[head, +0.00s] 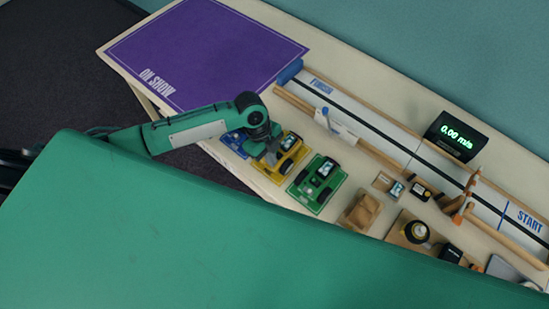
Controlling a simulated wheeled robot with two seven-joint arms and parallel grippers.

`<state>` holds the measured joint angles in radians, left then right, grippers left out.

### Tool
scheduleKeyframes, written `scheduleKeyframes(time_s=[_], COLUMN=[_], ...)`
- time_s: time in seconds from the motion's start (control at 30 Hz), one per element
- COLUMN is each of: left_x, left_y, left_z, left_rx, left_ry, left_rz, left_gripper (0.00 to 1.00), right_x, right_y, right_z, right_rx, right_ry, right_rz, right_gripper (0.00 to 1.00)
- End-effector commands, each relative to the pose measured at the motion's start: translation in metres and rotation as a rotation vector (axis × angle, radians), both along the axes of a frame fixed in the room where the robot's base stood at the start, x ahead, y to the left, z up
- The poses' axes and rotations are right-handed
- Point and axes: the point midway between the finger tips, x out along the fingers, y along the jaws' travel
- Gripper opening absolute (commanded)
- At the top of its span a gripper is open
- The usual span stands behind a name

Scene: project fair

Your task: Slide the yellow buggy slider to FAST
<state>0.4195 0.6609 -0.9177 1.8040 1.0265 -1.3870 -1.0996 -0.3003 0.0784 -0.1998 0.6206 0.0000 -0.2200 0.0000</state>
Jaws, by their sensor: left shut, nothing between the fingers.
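The yellow buggy (285,153) stands on the table between a blue one and a green one. It has dark wheels and a small light display on top. My left gripper (268,158) is shut and empty, pointing down at the left side of the yellow buggy; I cannot tell whether it touches it. The slider and its FAST mark are too small to make out, and the gripper may hide them. My right gripper is not in view.
The blue buggy (234,143) is partly behind my left arm, and the green buggy (317,184) is close on the right. A track (400,147) runs behind, with a speed display (456,136) reading 0.00 m/s. A purple ON SHOW mat (207,50) lies clear at the back left. Wooden blocks (361,211) stand right.

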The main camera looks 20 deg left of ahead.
Motion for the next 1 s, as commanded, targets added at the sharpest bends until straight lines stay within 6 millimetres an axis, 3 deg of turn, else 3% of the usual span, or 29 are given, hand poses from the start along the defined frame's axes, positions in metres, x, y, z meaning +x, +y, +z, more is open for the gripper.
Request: scheduleKeyframes(time_s=[0.1, 0.53, 1.0], left_x=[0.005, 0.006, 0.018], left_y=[0.012, 0.015, 0.045], left_z=[0.001, 0.009, 0.101], left_rx=[0.002, 0.000, 0.001], left_ry=[-0.001, -0.002, -0.006], left_rz=[0.002, 0.001, 0.000], left_gripper=[0.00, 0.00, 0.00], right_x=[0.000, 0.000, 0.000], right_y=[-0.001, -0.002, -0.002], right_z=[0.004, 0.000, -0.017], right_rx=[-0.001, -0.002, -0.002], right_ry=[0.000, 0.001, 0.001], right_rz=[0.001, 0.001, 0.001], right_gripper=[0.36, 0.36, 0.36])
